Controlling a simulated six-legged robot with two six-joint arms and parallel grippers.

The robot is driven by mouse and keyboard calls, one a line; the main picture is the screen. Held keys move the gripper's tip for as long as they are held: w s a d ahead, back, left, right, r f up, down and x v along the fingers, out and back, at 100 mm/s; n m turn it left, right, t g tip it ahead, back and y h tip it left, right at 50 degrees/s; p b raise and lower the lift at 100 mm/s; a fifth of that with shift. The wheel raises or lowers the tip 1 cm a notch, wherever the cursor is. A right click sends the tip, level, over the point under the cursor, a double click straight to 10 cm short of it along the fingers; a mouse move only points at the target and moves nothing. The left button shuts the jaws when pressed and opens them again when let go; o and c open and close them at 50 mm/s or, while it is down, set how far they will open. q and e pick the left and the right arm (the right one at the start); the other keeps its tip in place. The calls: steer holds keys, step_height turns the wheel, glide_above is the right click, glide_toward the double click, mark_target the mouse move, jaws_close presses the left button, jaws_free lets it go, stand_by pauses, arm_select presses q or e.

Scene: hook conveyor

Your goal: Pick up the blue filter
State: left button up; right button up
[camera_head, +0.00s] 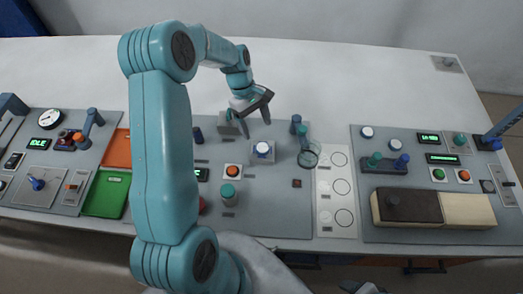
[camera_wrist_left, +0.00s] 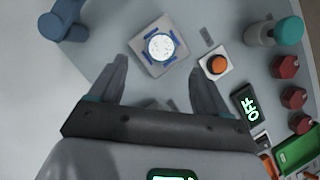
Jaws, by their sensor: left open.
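A round white-topped piece with blue around it (camera_head: 262,149) sits on a small square grey base on the middle panel. It is the likeliest blue filter, though its markings are too small to read. In the left wrist view the white disc (camera_wrist_left: 160,47) lies between blue brackets, just beyond my fingertips. My left gripper (camera_head: 256,128) is open and empty above the panel, just behind this piece in the head view. Its two fingers (camera_wrist_left: 158,66) are spread wide in the left wrist view, and nothing is between them. My right gripper is not in view.
An orange button (camera_head: 232,170) and a green-topped knob (camera_head: 228,192) stand in front of the piece.

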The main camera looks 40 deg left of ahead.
mark_target(263, 148)
arm_select(q)
steer(key=shift+b+x, duration=0.3)
steer(key=shift+x, duration=0.75)
steer(key=shift+w+d+f, duration=0.1)
steer(key=shift+w+d, duration=0.1)
steer(key=shift+d, duration=0.25)
steer(key=shift+s+d, duration=0.1)
steer(key=shift+s, duration=0.1)
steer(key=shift+s+f+b, duration=0.2)
steer(key=shift+f+b, duration=0.15)
steer(key=shift+b, duration=0.05)
steer(key=b+x, duration=0.1)
steer(key=x, duration=0.1)
steer(key=b+x, duration=0.2)
steer(key=shift+w+f, duration=0.2)
steer(key=shift+f, duration=0.15)
steer(key=shift+s+r, duration=0.2)
steer(key=shift+s, duration=0.05)
steer(key=shift+a, duration=0.25)
steer(key=c, duration=0.4)
steer(key=shift+w+d, duration=0.15)
steer(key=shift+w, duration=0.05)
steer(key=c, duration=0.7)
steer(key=shift+s, duration=0.1)
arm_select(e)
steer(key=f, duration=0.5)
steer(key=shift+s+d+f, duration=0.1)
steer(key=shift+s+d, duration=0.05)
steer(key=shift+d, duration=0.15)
